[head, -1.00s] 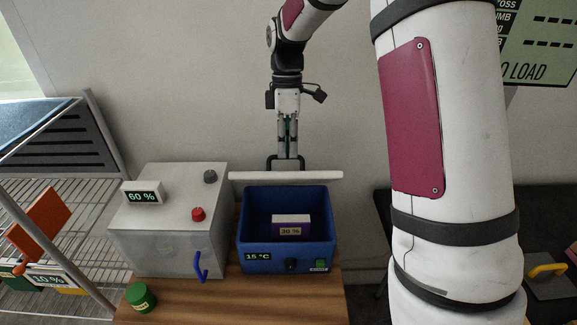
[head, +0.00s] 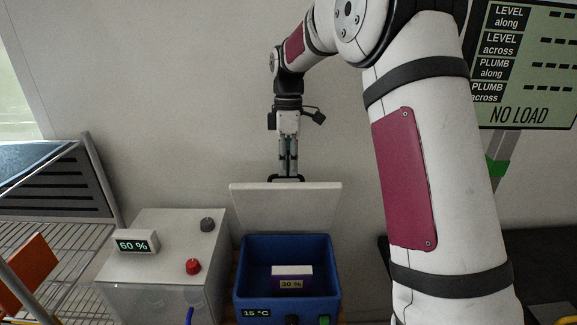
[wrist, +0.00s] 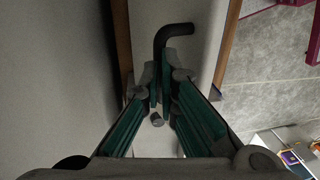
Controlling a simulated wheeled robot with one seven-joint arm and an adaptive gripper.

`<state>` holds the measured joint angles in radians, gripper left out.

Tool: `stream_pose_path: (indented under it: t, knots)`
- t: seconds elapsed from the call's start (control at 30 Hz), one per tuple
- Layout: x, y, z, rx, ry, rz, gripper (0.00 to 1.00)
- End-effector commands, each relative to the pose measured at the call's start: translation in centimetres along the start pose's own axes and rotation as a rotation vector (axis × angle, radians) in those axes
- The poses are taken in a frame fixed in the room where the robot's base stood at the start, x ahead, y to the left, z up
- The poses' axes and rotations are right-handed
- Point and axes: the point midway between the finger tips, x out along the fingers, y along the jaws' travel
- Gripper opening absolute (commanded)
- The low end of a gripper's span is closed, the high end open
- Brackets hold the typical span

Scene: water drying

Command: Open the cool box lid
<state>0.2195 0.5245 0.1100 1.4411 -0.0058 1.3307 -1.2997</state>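The blue cool box (head: 247,275) stands low in the middle of the head view, with a "15 °C" display on its front. Its white lid (head: 285,208) is raised at the back, tilted up steeply with its underside facing the head camera. The inside of the box is in view. My gripper (head: 287,171) is at the lid's top edge, at the black handle (head: 299,179). In the wrist view, the fingers (wrist: 166,82) are close together on the bent black handle (wrist: 176,31). The hinge is not clearly seen.
A purple-and-white block (head: 292,271) reading "30 %" is inside the box. A grey cabinet (head: 165,262) with a "60 %" display and knobs stands close on the left. A wire rack (head: 50,238) is farther left. The wall (head: 190,110) is behind the lid.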

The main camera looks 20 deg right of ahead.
Motion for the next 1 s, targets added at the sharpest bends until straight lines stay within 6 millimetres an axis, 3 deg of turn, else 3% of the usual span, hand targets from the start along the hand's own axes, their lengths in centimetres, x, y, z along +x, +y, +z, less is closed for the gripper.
stream_pose_path:
  t: [0.03,0.1,0.2,0.27,0.3,0.33,0.4,1.0]
  knots:
    - [3.07,0.24,0.62,0.010,-0.014,-0.041,0.00]
    - [3.07,0.23,0.62,0.010,-0.014,-0.041,0.00]
    - [3.08,0.24,0.61,0.009,-0.015,-0.041,0.25]
    - [3.08,0.23,0.62,0.009,-0.015,-0.041,0.33]
    - [3.06,0.22,0.63,0.009,-0.016,-0.041,0.48]
    - [3.05,0.22,0.63,0.008,-0.016,-0.040,0.55]
    - [3.01,0.22,0.61,0.007,-0.015,-0.039,0.62]
    - [2.63,0.17,0.49,0.004,-0.014,-0.036,0.56]
